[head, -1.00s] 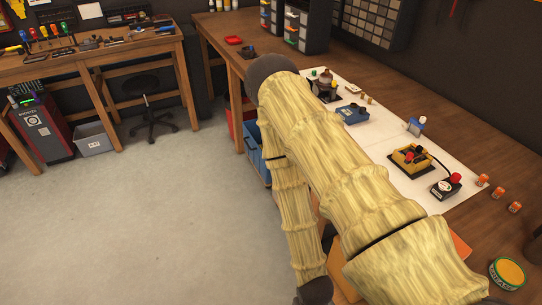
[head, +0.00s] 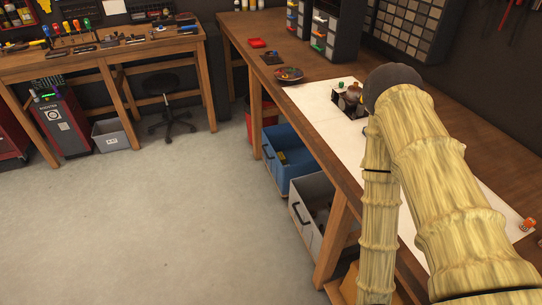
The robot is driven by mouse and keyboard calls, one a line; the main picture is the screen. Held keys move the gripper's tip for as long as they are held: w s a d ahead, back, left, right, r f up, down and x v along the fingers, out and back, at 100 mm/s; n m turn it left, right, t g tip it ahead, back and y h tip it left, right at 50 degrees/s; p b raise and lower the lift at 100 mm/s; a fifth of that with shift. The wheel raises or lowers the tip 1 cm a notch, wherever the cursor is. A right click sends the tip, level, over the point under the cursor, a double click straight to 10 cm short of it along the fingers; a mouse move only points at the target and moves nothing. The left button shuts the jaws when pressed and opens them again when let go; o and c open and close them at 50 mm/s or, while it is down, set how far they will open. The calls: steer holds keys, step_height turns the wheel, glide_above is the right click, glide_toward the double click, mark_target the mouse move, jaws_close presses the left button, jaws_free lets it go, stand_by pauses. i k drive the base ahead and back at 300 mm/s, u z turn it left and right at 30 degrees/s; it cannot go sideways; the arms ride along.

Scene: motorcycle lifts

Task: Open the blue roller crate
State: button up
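The blue roller crate (head: 271,167) sits on the floor under the long wooden workbench on the right. Its near-left face with a dark handle shows, and its top looks open, with a dark and yellowish item inside. The bench top overhangs its far side. My arm covers the right part of the head view, reaching over the bench. My gripper is not visible, so I cannot see whether it is open or shut.
A grey crate (head: 299,215) with a handle stands just nearer than the blue one. A red bin (head: 262,117) is behind it. A bench leg (head: 333,240) stands beside the grey crate. The concrete floor (head: 170,220) to the left is clear.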

mark_target(283, 138)
steer(key=i, duration=0.6)
steer(key=u, duration=2.2)
steer(key=k, duration=0.6)
steer(key=z, duration=1.1)
steer(key=i, duration=1)
